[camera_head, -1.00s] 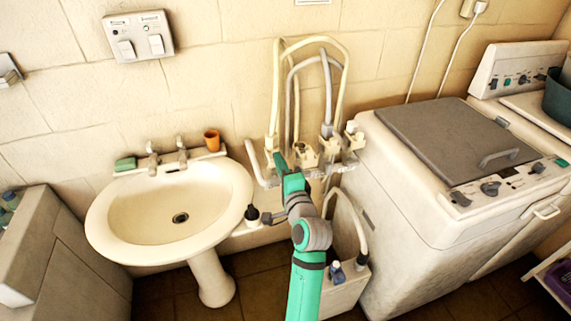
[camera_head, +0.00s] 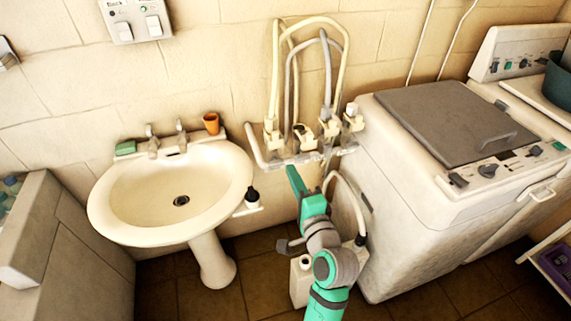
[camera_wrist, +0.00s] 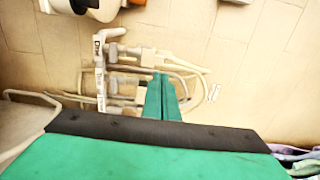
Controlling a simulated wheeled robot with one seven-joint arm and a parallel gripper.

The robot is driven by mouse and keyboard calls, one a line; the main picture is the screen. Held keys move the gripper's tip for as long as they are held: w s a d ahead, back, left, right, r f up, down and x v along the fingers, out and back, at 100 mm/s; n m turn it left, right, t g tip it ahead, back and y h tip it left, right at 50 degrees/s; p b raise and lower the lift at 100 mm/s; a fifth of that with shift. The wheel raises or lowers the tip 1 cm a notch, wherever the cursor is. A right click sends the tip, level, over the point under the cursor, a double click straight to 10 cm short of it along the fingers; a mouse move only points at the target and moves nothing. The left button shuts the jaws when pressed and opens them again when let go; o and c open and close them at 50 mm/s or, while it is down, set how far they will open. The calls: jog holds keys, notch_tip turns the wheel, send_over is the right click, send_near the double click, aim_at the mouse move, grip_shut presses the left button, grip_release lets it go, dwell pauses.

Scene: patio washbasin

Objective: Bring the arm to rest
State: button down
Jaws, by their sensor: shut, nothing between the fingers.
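My arm is green and grey and reaches up from the lower middle of the head view. My gripper (camera_head: 292,172) ends in slim green fingers just below the pipe and taps on the wall. In the wrist view the two green fingers (camera_wrist: 161,78) lie side by side, shut with nothing between them. They point toward the wall, where the pipe and hoses show behind them. From the head view I cannot tell how far the fingertips are from the pipe.
The taps and pipe (camera_head: 300,158) with looped hoses (camera_head: 283,75) are by the gripper. A washbasin (camera_head: 130,205) with an orange cup (camera_head: 211,123) and green soap (camera_head: 125,148) stands left. A washing machine (camera_head: 420,220) stands right. A white container (camera_head: 301,283) is on the floor beside my arm.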

jog(key=shift+s+d, duration=0.3)
jog(key=shift+s, duration=0.05)
jog(key=shift+w, duration=0.1)
jog(key=shift+d, duration=0.1)
